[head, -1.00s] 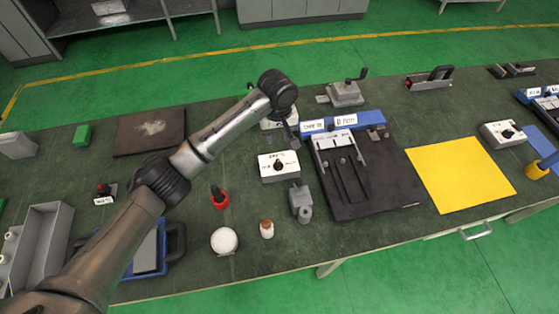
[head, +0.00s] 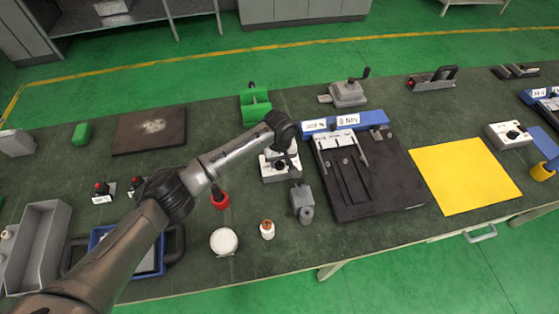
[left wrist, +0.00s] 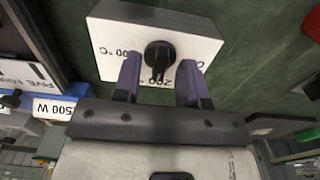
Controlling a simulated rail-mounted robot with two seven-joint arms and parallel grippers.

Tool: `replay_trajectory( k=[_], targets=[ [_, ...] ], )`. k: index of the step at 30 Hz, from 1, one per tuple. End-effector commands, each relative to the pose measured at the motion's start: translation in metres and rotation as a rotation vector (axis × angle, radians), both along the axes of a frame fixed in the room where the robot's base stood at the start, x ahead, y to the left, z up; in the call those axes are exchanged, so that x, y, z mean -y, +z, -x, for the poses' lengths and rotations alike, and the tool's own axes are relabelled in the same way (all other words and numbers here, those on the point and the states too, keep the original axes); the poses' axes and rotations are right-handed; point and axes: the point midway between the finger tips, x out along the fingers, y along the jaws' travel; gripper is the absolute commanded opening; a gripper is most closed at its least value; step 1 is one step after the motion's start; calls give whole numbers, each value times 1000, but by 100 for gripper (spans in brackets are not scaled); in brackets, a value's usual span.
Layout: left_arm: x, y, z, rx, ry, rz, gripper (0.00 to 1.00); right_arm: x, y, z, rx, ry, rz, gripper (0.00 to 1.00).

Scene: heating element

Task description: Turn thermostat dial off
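The thermostat is a white box (head: 267,173) on the green workbench, partly hidden by my left arm in the head view. In the left wrist view its white face (left wrist: 110,55) carries printed temperature marks and a round black dial (left wrist: 158,54). The dial's handle points toward the picture's bottom, near a partly hidden "200". My left gripper (left wrist: 159,66) is open, with its two dark fingers on either side of the dial's lower part and a gap on each side. In the head view the left gripper (head: 283,160) is right over the box. My right gripper is not in view.
A grey clamp-like part (head: 302,200) stands just right of the thermostat. A black plate (head: 390,195) with a blue labelled bar (head: 365,120) lies farther right.

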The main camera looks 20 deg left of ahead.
Motion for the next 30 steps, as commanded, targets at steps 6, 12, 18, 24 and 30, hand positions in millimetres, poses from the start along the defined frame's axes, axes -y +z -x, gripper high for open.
replay_trajectory(
  k=[6,12,18,24,30],
  targets=[
    [0,-4,0,0,0,0,38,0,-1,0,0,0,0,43],
    [0,-4,0,0,0,0,35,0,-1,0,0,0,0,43],
    [0,-3,0,0,0,0,16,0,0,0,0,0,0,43],
    [0,-3,0,0,0,0,0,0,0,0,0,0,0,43],
    [0,-3,0,0,4,0,0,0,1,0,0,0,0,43]
  ],
)
